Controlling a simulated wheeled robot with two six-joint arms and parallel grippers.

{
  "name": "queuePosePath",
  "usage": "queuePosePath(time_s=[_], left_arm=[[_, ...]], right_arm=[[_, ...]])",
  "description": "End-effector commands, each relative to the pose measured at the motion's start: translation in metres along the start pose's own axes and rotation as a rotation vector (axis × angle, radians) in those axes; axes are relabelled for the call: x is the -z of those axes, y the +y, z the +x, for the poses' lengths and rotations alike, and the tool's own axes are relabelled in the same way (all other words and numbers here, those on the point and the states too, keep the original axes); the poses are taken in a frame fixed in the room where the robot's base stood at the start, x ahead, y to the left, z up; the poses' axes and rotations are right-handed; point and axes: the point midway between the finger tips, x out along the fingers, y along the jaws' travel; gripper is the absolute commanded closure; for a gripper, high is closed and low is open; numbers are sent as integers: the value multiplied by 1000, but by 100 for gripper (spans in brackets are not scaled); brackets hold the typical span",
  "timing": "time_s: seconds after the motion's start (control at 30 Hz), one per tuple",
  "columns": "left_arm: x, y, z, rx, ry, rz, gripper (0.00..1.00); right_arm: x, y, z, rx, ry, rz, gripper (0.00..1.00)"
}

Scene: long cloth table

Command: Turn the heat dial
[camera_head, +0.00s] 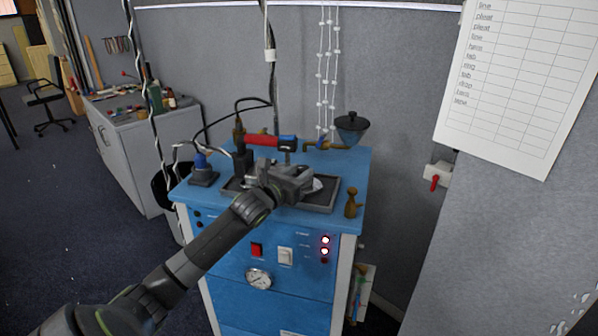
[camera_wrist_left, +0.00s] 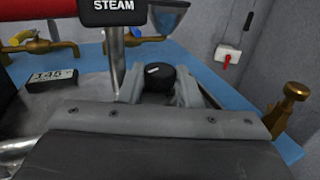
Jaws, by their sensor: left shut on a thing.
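The heat dial (camera_wrist_left: 158,79) is a round black knob with a white mark, in the middle of the left wrist view. My left gripper (camera_wrist_left: 160,88) has its two grey fingers on either side of the dial and is shut on it. In the head view my left gripper (camera_head: 297,172) is over the top of the blue machine (camera_head: 272,220), and it hides the dial there. A small display reading about 145 (camera_wrist_left: 52,78) lies left of the dial in the wrist view. My right gripper is in neither view.
Brass valves (camera_head: 326,146), a brass knob (camera_head: 351,204) and a dark funnel (camera_head: 351,128) ring the machine top. A cable (camera_head: 270,80) hangs above.

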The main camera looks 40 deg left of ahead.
Motion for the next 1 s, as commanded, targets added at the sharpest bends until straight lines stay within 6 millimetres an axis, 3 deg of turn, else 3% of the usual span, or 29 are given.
queuePosePath(time_s=[0.6,0.63,0.67,1.0], left_arm=[[0,1,0,18,-1,3,92],[0,1,0,17,-1,3,65],[0,1,0,17,-1,3,61],[0,1,-2,17,0,4,60]], right_arm=[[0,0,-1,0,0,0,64],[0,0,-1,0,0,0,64],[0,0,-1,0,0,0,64],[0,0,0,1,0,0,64]])
